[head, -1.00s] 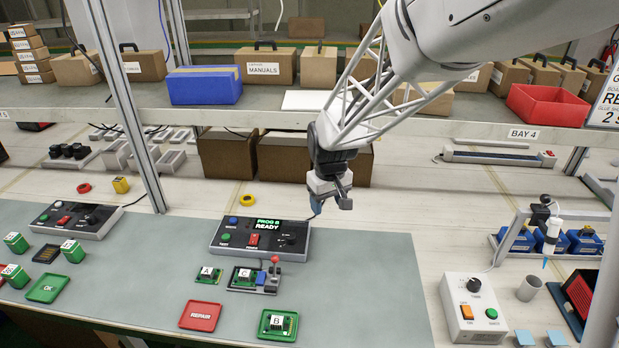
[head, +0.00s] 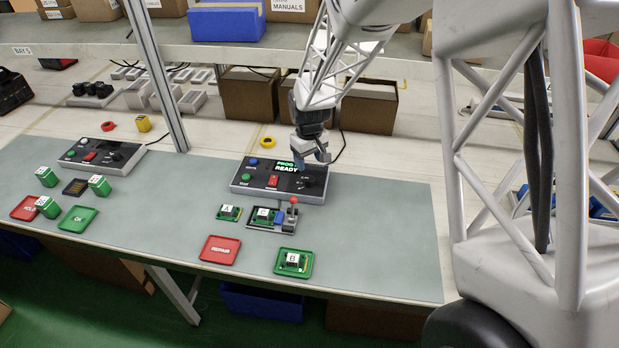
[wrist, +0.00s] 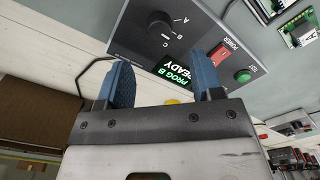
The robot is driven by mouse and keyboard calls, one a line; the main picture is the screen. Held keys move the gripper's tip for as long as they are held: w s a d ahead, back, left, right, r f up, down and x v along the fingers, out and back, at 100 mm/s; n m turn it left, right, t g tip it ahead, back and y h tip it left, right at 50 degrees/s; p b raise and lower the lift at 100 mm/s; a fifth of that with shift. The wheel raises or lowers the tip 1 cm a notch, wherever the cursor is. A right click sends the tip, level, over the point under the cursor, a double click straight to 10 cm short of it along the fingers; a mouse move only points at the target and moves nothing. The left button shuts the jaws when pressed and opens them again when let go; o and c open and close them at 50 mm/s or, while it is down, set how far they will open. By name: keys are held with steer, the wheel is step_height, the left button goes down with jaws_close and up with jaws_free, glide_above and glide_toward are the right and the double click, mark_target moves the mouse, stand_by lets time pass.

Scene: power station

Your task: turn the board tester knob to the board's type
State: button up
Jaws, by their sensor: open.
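The board tester (head: 245,187) is a grey box with a dark panel. Its display (head: 288,168) reads "PROG B READY". The black knob (wrist: 160,25) shows in the wrist view with marks A, B and C beside it. My gripper (head: 316,160) is above the panel's right end, near the knob. In the wrist view its blue fingers (wrist: 169,68) are apart, with nothing between them, and the knob is beyond them. A green board (head: 265,215) sits in the fixture in front of the tester; its label looks like C.
A lever with a red ball (head: 293,201) stands by the fixture. Board A (head: 229,212) lies left of it; board B (head: 292,260) sits on a green tray. A red REPAIR tray (head: 220,249) is in front. A second tester (head: 95,155) stands at left.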

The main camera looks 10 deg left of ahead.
mark_target(309, 178)
steer(key=shift+f, duration=3.9)
steer(key=c, duration=0.9)
